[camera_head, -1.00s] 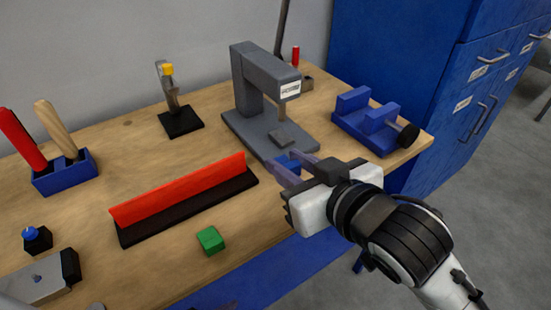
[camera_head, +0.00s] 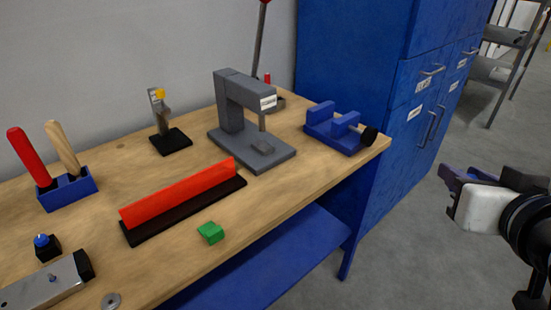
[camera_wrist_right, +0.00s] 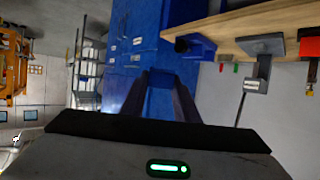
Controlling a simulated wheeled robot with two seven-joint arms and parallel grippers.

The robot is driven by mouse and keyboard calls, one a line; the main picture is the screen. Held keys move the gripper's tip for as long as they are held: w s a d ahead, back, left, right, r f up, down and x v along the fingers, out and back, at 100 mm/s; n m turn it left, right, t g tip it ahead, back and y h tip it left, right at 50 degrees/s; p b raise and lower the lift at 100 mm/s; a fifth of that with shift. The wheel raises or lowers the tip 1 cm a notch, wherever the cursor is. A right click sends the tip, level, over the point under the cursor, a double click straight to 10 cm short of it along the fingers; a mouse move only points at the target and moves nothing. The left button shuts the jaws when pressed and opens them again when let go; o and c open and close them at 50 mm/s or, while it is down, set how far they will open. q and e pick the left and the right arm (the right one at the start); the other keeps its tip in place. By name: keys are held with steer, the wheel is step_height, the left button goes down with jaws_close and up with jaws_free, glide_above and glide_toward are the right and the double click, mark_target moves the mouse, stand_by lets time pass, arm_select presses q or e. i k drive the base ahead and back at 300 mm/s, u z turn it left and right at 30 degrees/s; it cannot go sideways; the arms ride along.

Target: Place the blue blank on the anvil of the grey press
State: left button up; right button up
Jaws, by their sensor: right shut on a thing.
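The grey press (camera_head: 232,113) stands at the back of the wooden bench in the head view. Its anvil (camera_head: 263,147), a small grey block under the ram, is bare. My right gripper (camera_head: 447,178) is at the far right of the head view, out past the bench end with floor behind it, well apart from the press. In the right wrist view, the blue blank (camera_wrist_right: 160,103) sits between the two dark fingers, and the gripper is shut on it. The blank blends with the blue cabinet behind it. My left gripper is not in view.
A blue vise (camera_head: 334,128) stands right of the press, near the bench end. A red bar on a black base (camera_head: 180,195) and a green block (camera_head: 210,232) lie in front. A blue cabinet (camera_head: 375,90) stands behind the bench end.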

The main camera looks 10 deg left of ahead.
mark_target(263, 145)
steer(key=z, duration=0.55)
steer(key=i, duration=0.55)
steer(key=u, duration=1.35)
steer(key=i, duration=0.35)
steer(key=u, duration=0.2)
